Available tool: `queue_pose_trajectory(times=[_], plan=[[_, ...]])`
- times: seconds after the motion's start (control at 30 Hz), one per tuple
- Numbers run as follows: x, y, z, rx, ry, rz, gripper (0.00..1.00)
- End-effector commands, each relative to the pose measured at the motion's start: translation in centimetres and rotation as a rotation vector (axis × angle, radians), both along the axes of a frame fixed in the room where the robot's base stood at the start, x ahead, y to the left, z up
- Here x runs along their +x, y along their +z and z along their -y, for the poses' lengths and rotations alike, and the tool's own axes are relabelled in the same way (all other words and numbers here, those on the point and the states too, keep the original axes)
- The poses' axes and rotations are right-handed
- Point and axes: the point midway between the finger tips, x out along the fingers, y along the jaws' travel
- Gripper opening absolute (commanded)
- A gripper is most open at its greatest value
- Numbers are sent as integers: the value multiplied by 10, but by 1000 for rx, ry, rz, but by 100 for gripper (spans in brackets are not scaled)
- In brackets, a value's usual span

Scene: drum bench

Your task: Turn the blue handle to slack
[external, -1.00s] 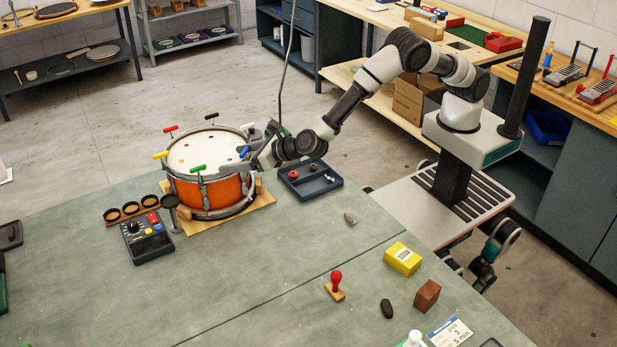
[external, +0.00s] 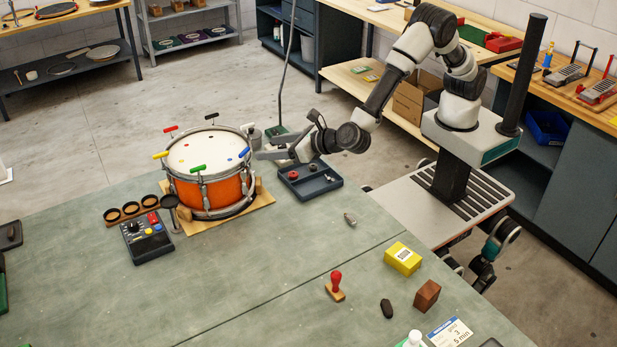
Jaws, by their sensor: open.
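The blue handle (external: 244,153) sits on the right rim of an orange drum (external: 222,192) with a white head. My gripper (external: 262,154) is open and empty, just to the right of the blue handle. Its fingers point left toward the drum. It looks apart from the handle, but the gap is small and hard to judge from this view.
Other handles stand around the rim: green (external: 198,168), yellow (external: 160,155), red (external: 170,129) and black (external: 212,116). A dark tray (external: 312,184) lies below my wrist. A control box (external: 147,242) stands front left. The bench middle is mostly clear.

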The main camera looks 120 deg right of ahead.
Motion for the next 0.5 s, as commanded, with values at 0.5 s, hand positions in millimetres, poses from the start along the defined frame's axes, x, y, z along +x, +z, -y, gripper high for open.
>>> queue_pose_trajectory(times=[0.5], plan=[[47,51,15,-328,236,-89,59]])
